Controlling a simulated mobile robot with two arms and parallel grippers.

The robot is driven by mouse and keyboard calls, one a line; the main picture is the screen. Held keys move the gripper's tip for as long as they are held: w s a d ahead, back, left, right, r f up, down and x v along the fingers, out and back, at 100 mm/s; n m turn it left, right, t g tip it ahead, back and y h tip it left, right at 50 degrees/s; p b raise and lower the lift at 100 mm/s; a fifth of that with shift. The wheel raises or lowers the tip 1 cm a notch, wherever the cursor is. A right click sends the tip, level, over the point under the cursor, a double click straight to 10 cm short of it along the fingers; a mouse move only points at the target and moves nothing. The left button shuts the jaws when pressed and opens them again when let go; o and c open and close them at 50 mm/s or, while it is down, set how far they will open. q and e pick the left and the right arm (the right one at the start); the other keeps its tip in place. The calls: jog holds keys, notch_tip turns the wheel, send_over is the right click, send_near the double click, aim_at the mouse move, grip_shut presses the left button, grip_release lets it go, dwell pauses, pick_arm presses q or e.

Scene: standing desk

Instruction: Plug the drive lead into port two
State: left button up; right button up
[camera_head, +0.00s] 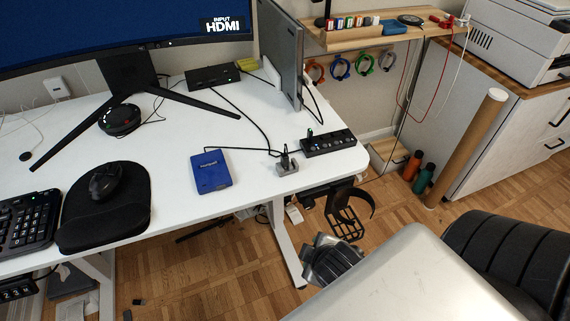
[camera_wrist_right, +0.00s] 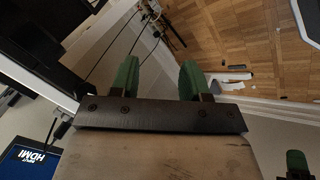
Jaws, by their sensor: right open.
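A blue drive (camera_head: 213,171) lies flat on the white desk. A black lead ends in a dark plug standing in a small grey holder (camera_head: 287,168) near the desk's right front edge. A black port strip (camera_head: 328,142) lies just behind it, with a row of ports and a small upright stick at its left end. The port numbers are too small to read. My right gripper (camera_wrist_right: 158,80) shows in the right wrist view, its green fingers apart with nothing between them.
A monitor (camera_head: 120,30) on a splayed stand fills the desk's back left, with a black dock (camera_head: 212,76) behind. A grey upright panel (camera_head: 281,50) stands near the strip. The mouse mat (camera_head: 125,215) and keyboard (camera_head: 25,222) are at left. Bare desk surrounds the drive.

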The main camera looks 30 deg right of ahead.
jog(key=w+d+r+n+t+h, duration=0.35)
jog(key=r+n+t, duration=0.2)
jog(key=n, duration=0.45)
jog(key=n+t+y, duration=0.2)
jog(key=n+t, duration=0.4)
jog(key=n, duration=1)
send_near(286, 159)
jog(key=shift+n, duration=0.3)
jog(key=p+x, duration=0.1)
jog(key=x, duration=0.8)
jog(key=shift+w, duration=0.1)
pick_arm(q)
jog(key=s+f, duration=0.3)
jog(key=f, duration=0.9)
jog(key=s+f+g, duration=0.1)
jog(key=s+f, duration=0.2)
jog(key=f, duration=0.9)
jog(key=shift+s+a, duration=0.15)
jog(key=shift+a, duration=0.25)
pick_arm(e)
grip_shut()
